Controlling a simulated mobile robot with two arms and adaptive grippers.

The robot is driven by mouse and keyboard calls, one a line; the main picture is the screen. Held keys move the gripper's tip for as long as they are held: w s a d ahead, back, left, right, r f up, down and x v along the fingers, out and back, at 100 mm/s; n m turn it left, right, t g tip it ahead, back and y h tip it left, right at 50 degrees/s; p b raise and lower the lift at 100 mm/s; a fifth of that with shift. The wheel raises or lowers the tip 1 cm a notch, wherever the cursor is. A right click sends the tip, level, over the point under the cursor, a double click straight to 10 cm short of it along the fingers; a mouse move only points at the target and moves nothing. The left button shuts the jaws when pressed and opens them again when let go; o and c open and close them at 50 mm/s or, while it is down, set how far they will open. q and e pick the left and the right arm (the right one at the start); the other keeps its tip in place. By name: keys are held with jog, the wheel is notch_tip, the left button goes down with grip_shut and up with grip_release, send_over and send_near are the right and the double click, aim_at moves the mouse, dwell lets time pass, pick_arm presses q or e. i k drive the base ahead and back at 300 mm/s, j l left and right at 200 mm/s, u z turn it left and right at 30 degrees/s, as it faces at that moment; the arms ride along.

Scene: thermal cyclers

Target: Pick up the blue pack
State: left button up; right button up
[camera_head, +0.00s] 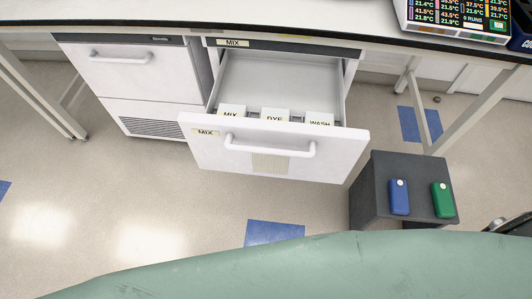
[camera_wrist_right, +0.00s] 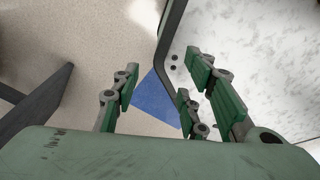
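The blue pack (camera_head: 399,197) stands on the top of a dark grey box at the right of the head view, with a pale round spot near its upper end. A green pack (camera_head: 443,200) of like shape stands just to its right. My right gripper (camera_wrist_right: 165,85) shows in the right wrist view with its fingers spread apart and nothing between them. Neither pack shows in that view; the blue patch behind the fingers is floor. My left gripper is in neither view.
The dark box (camera_head: 385,172) stands on the floor right of an open white drawer (camera_head: 340,145) labelled MIX, which juts out and holds labelled white boxes. A bench (camera_head: 300,20) runs above with a display device (camera_head: 460,18). A table leg (camera_head: 470,110) rises behind the box.

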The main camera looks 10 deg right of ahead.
aim_at(399, 202)
jog(key=k+j+z, duration=0.1)
jog(key=z, duration=2)
jog(key=k, duration=0.05)
